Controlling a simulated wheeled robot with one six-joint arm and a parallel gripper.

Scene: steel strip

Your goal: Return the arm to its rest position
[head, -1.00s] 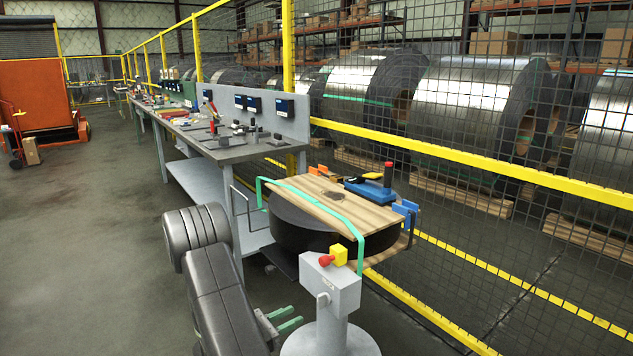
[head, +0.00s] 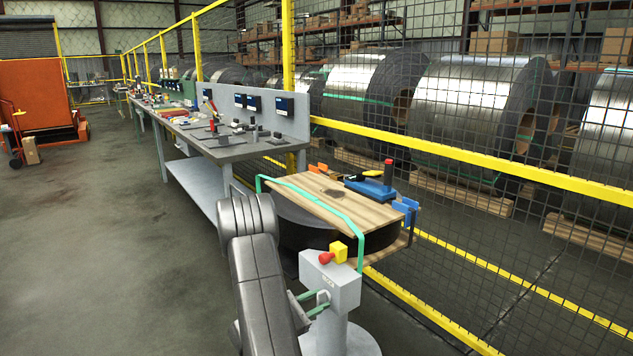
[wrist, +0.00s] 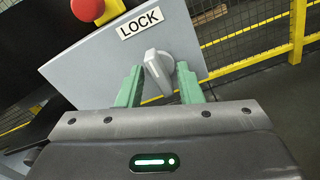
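My gripper (head: 317,301) is at the left face of the grey control box on its pedestal (head: 345,285). In the wrist view my gripper (wrist: 158,84) has its two green fingers spread apart, with a grey rotary knob (wrist: 157,70) showing between them. I see gaps beside the knob, and no clear grip on it. The knob sits on the box face below a label reading LOCK (wrist: 140,23). Whether the fingertips touch the box face is hard to tell. My dark arm reaches up from the bottom of the head view.
A red button on a yellow base (head: 333,255) tops the box. Behind stands a dark round coil (head: 310,235) with a wooden board (head: 330,195) and green strap (head: 350,235). A workbench (head: 235,145) and yellow mesh fence (head: 450,160) lie beyond.

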